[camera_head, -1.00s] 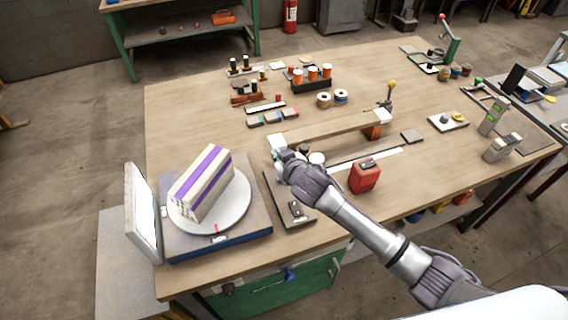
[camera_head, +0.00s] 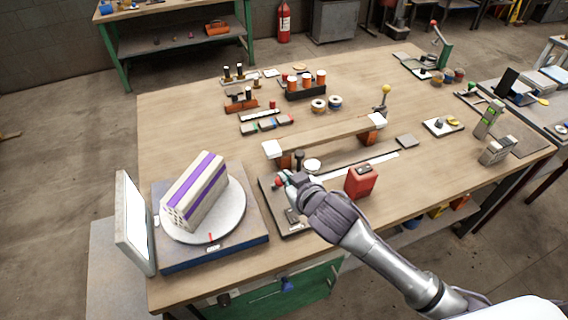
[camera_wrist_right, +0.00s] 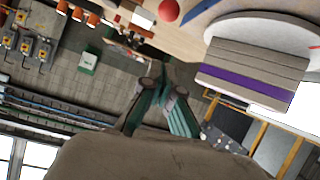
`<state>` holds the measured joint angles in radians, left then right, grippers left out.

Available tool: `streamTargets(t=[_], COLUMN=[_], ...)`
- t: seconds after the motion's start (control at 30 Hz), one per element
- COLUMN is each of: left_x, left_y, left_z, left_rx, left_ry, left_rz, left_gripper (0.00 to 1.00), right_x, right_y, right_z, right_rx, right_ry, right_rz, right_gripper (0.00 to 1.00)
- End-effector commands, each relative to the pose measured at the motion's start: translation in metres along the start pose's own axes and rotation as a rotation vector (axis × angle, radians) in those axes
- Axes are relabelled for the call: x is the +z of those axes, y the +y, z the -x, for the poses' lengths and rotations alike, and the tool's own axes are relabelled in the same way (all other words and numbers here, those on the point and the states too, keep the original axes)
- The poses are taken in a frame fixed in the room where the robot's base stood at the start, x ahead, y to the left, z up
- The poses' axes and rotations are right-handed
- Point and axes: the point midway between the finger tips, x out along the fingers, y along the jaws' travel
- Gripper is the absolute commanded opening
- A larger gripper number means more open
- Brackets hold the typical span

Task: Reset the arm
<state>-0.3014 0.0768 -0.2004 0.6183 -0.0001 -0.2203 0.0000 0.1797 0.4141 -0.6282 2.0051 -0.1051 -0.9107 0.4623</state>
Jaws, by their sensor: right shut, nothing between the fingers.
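My right arm comes in from the lower right in the head view. Its gripper (camera_head: 284,181) is over the front part of the workbench (camera_head: 190,110), right of the brick. In the right wrist view its green fingers (camera_wrist_right: 160,88) are together with nothing between them. The hollow brick (camera_head: 196,191), pale with a purple stripe, lies on a round white plate (camera_head: 232,222) on a blue-sided base (camera_head: 215,252). The brick also shows in the wrist view (camera_wrist_right: 255,70), apart from the fingers. My left gripper is not in view.
A white-faced panel (camera_head: 134,222) stands left of the brick. Small parts stand behind. The bench's left back is clear.

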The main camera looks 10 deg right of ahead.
Motion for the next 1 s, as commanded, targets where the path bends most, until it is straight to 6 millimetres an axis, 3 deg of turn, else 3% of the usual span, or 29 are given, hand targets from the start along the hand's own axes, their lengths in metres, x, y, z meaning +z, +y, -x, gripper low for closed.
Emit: streamTargets(t=[0.2, 0.33, 0.6, 0.8, 1.0], left_x=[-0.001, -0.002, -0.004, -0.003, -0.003], left_y=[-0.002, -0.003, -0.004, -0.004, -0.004], left_z=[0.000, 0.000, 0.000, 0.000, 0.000], left_rx=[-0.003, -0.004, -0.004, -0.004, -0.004], left_ry=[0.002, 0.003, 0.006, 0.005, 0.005], left_rz=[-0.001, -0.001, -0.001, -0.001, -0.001], left_gripper=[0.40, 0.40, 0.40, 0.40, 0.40], right_x=[0.002, 0.025, 0.124, 0.170, 0.202], right_y=[-0.001, -0.004, -0.002, 0.000, 0.000], right_z=[0.001, 0.016, 0.103, 0.156, 0.204], right_rx=[0.000, 0.007, 0.038, 0.040, 0.036], right_ry=[-0.005, -0.074, -0.418, -0.597, -0.738], right_rz=[-0.003, -0.036, -0.138, -0.169, -0.192], right_gripper=[0.00, 0.00, 0.00, 0.00, 0.00])
